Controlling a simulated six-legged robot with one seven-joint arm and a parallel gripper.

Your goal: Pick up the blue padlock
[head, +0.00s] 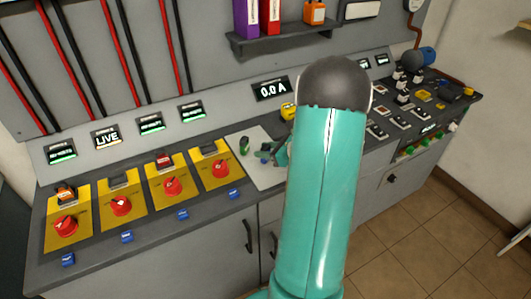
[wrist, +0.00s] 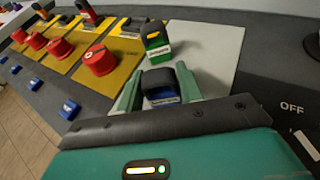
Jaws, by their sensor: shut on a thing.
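The blue padlock (wrist: 162,97), with a dark top and a pale label, sits between the two green fingers of my gripper (wrist: 159,84) in the wrist view. My gripper is shut on it. In the head view the blue padlock (head: 264,159) is small and partly hidden by my gripper (head: 274,155), over the pale grey mat (head: 262,178). I cannot tell whether it still touches the mat. A green padlock (wrist: 155,45) stands upright on the mat just beyond it, also in the head view (head: 244,146).
Left of the mat are several yellow panels with red rotary knobs (head: 221,171). Small blue tags (head: 234,194) line the counter's front edge. A yellow object (head: 288,111) stands behind, partly covered by my arm. Switches (head: 377,131) fill the right side. A shelf (head: 285,38) hangs above.

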